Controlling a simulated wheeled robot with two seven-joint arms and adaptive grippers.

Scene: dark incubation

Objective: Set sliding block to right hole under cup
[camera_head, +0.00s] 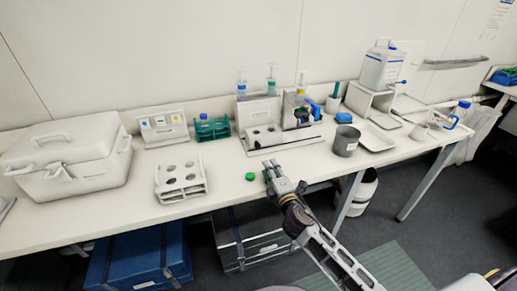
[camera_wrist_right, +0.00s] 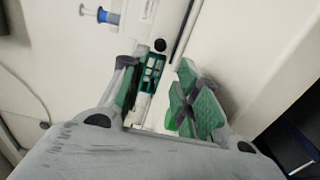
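A white station (camera_head: 265,141) stands at the middle of the table in the head view, with round dark holes in its front block. Bottles with blue, green and yellow tops stand along its back. Which part is the sliding block, and how it is set, is too small to tell. A dark grey cup (camera_head: 346,141) stands apart to its right. My right gripper (camera_head: 278,173) is in front of the station, apart from it, with its fingers spread and nothing held. Its green-padded fingers show apart in the wrist view (camera_wrist_right: 165,100). My left gripper is not in view.
A white holed rack (camera_head: 181,181), a green rack (camera_head: 212,129) and a big white box (camera_head: 68,160) stand further left. A white tray (camera_head: 376,139) lies right of the cup. The table's front edge is near.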

